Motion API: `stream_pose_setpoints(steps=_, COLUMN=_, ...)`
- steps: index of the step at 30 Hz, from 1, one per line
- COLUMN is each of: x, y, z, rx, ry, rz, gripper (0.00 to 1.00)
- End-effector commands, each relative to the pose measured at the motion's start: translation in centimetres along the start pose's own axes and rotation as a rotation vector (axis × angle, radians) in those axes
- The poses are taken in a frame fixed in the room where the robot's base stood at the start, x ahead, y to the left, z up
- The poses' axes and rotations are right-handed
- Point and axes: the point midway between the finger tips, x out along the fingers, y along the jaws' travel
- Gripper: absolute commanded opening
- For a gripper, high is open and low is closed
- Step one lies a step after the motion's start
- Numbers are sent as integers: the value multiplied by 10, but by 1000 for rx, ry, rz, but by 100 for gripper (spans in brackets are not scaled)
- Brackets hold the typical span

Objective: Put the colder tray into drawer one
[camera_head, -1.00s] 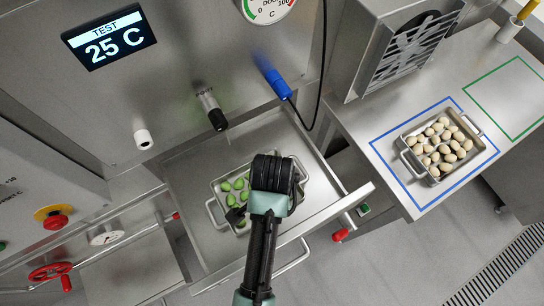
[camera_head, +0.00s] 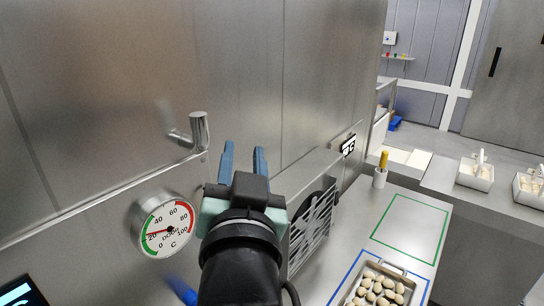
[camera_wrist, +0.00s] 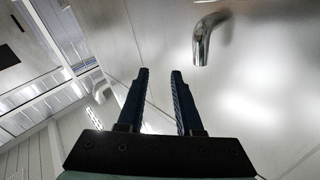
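My gripper (camera_head: 243,165) is raised in front of the steel wall in the head view, fingers pointing up and away. In the wrist view its fingers (camera_wrist: 160,75) stand apart with nothing between them. A steel tray (camera_head: 411,291) of pale, rounded pasta sits inside the blue outline on the side counter, cut off by the bottom edge of the head view. The tray of green pasta and the open drawer are out of view now.
A bent steel pipe (camera_head: 199,132) juts from the wall near my gripper; it also shows in the wrist view (camera_wrist: 203,40). A dial gauge (camera_head: 165,228) is at left. A fan box (camera_head: 312,225) is at right. The green-outlined area (camera_head: 411,226) is empty.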

Motion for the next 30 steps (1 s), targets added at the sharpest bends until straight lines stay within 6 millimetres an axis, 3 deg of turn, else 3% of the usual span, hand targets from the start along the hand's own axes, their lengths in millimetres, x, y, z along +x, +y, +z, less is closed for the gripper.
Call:
stream_pose_setpoints(steps=1, x=-11, y=-5, z=-50, rx=-52, ry=143, rz=-19, gripper=35)
stream_pose_setpoints(steps=3, x=-31, y=-13, z=-106, rx=-125, ry=320, rz=-35, gripper=35)
stream_pose_setpoints(steps=6, x=-64, y=-22, z=-166, rx=-210, ry=523, rz=-39, gripper=35)
stream_pose_setpoints(steps=10, x=-96, y=-29, z=-206, rx=-277, ry=680, rz=-32, gripper=35)
stream_pose_setpoints(steps=14, x=-107, y=-31, z=-218, rx=-299, ry=732, rz=-27, gripper=35)
stream_pose_setpoints(steps=23, x=-106, y=-31, z=-216, rx=-298, ry=729, rz=-28, gripper=35)
stream_pose_setpoints(steps=26, x=-107, y=-28, z=-207, rx=-297, ry=728, rz=-28, gripper=35)
stream_pose_setpoints(steps=30, x=-109, y=-21, z=-182, rx=-297, ry=727, rz=-28, gripper=35)
